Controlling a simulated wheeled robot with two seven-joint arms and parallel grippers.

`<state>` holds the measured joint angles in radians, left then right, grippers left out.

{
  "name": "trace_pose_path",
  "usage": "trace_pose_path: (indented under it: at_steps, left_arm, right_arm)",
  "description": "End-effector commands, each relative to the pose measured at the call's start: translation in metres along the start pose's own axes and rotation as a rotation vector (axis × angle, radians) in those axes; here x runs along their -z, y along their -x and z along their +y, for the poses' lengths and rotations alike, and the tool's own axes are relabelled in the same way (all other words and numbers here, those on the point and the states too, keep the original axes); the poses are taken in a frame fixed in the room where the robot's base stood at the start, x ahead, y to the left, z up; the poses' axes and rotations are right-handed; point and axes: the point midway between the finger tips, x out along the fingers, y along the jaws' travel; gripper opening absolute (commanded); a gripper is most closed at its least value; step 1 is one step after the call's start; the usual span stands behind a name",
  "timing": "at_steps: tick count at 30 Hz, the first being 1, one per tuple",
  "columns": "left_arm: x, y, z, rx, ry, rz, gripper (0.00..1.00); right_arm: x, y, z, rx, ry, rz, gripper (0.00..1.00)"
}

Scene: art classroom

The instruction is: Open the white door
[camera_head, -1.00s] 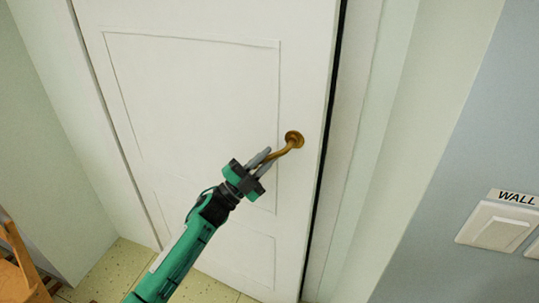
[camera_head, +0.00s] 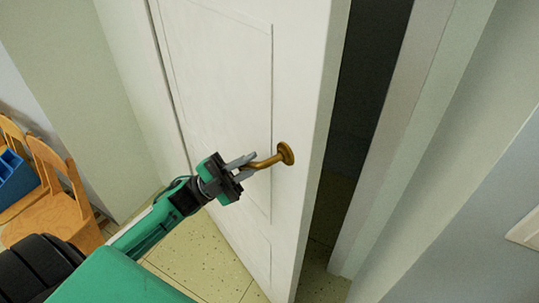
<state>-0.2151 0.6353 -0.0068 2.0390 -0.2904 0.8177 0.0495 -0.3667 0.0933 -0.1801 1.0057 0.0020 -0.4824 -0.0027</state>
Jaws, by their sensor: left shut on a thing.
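The white door (camera_head: 222,99) stands partly open in the middle of the head view. Its right edge is swung out from the frame, with a dark gap beside it. A brass lever handle (camera_head: 284,154) is on the door near that edge. My left gripper (camera_head: 247,163) comes in from the lower left and is shut on the free end of the handle. The fingers hide part of the lever. My right gripper is not in view.
The door frame (camera_head: 383,135) stands right of the dark opening, with a blue-grey wall (camera_head: 466,212) beyond it. Wooden chairs (camera_head: 50,212) and a blue bin (camera_head: 14,178) are at the left. Speckled floor (camera_head: 200,262) shows clear below the door.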

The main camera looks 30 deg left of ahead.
Motion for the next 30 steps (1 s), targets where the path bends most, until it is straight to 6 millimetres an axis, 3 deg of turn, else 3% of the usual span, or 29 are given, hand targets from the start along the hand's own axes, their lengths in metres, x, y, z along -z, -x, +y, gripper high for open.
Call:
trace_pose_path:
  at_steps: [4,16,17,19,30]
  left_arm:
    - [0.009,0.013,-0.001,-0.013,0.015,0.008,0.00]
    - [0.014,0.015,-0.003,-0.014,0.019,0.021,0.00]
    - [0.014,0.015,-0.003,-0.014,0.019,0.021,0.20]
    - [0.014,0.015,-0.003,-0.014,0.019,0.022,0.34]
    - [0.014,0.021,-0.002,-0.014,0.019,0.022,0.36]
  right_arm:
    - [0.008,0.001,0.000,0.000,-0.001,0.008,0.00]
    - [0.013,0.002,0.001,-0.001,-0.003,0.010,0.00]
    - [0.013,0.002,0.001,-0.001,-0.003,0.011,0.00]
    - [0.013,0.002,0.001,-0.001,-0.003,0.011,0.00]
    - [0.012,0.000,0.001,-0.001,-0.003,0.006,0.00]
